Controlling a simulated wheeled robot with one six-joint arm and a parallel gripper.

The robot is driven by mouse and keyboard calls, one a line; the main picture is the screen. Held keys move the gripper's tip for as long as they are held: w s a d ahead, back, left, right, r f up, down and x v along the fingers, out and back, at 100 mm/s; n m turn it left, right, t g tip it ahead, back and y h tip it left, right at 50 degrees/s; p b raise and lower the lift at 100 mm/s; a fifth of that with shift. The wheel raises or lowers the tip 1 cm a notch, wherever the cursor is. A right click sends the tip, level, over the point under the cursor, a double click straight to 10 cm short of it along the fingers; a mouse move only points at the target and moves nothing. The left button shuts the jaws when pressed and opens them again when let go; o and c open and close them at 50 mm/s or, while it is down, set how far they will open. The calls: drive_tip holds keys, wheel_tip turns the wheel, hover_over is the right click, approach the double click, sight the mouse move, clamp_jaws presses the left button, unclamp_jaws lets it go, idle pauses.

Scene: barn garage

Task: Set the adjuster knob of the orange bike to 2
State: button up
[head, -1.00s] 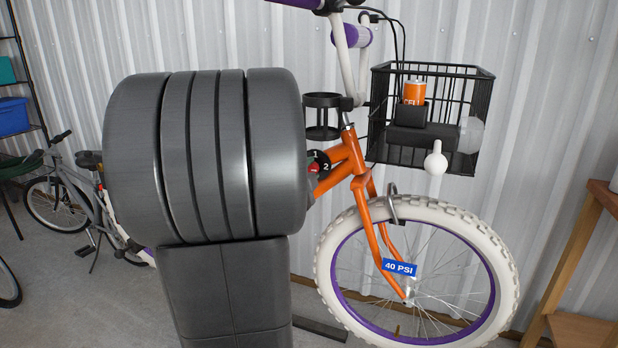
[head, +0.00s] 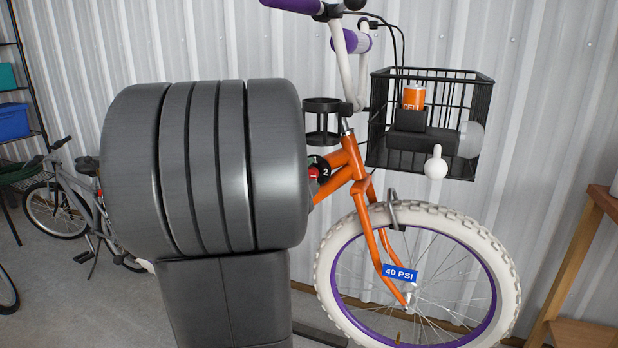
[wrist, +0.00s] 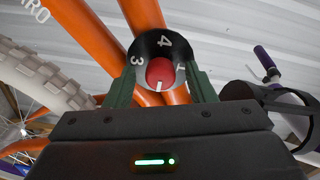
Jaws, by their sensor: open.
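The adjuster knob (wrist: 160,73) of the orange bike (head: 349,172) is red with a white pointer mark and sits on a black numbered dial (wrist: 164,44). In the wrist view, 4 is at the top, 3 at the left and a partly covered 1 at the right. The white mark points down, toward my gripper's body; no number is visible there. My gripper (wrist: 161,76) is open, with one green finger on either side of the knob. I cannot tell whether they touch it. In the head view the dial (head: 322,165) shows 1 and 2, partly behind my arm.
A black basket (head: 470,90) holding an orange battery cell and a white bulb hangs at the bike's front. A cup holder (head: 322,120) is above the dial. A grey bike (head: 60,200) stands left. A wooden bench (head: 580,255) is at the right edge.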

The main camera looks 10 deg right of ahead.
drive_tip(key=p+v, duration=0.2)
drive_tip(key=v, duration=1.1)
drive_tip(key=shift+s+a, duration=0.25)
drive_tip(key=shift+s, duration=0.1)
drive_tip(key=b+x, duration=0.2)
drive_tip(key=x, duration=1.2)
drive_tip(key=shift+s+a, duration=0.1)
